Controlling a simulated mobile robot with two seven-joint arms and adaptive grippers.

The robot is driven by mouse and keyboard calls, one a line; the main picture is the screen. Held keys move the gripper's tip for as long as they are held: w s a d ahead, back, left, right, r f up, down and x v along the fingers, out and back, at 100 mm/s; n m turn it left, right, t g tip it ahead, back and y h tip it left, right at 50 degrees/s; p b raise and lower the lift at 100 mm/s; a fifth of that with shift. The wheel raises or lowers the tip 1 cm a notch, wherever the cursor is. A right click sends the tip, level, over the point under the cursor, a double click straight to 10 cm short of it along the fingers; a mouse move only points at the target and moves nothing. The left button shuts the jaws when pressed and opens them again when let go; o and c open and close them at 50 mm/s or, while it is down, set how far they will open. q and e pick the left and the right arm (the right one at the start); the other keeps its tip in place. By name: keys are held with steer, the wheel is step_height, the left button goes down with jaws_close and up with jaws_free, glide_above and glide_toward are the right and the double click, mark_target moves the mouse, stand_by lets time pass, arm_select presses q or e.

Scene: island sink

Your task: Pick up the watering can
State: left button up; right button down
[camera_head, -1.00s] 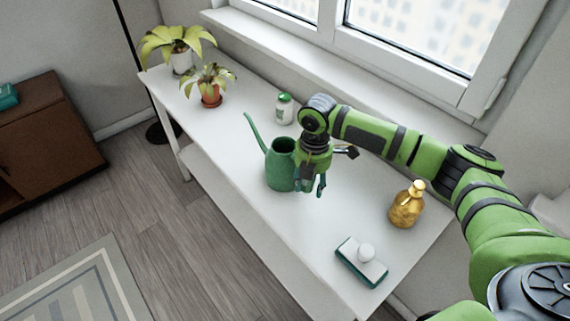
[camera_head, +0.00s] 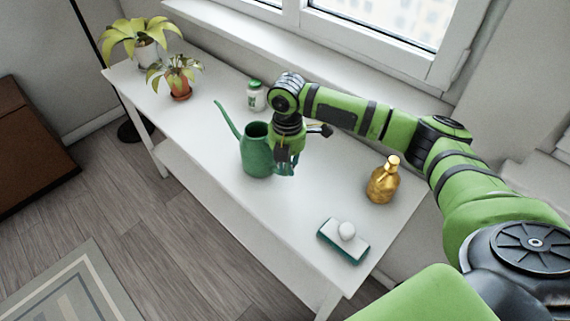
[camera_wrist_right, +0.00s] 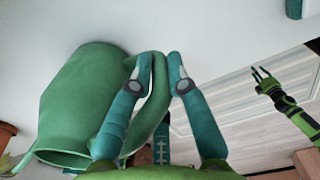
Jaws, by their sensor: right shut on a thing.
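The green watering can (camera_head: 256,157) stands upright on the white table (camera_head: 225,200), its thin spout pointing up and left. My right gripper (camera_head: 287,170) comes down on the can's right side, at the handle. In the right wrist view the can's body (camera_wrist_right: 85,100) lies left of the fingers, and its curved handle (camera_wrist_right: 157,95) passes between them. My right gripper (camera_wrist_right: 159,72) is shut on this handle. I cannot tell any gap between can and table. My left gripper (camera_wrist_right: 263,80) shows in the right wrist view, away from the can, with its fingers apart and empty.
A white bottle with a green cap (camera_head: 256,97) stands behind the can. Two potted plants are at the far left end, one in a terracotta pot (camera_head: 180,92). A gold bottle (camera_head: 383,182) and a white-and-teal block (camera_head: 342,243) with a white ball are to the right.

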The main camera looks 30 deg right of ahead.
steer(key=shift+r, duration=1.6)
steer(key=s+a+r+b, duration=0.1)
steer(key=s+a+r, duration=0.2)
steer(key=s+r, duration=0.4)
steer(key=shift+s, duration=2.05)
steer(key=shift+r, duration=0.1)
steer(key=shift+s, duration=0.1)
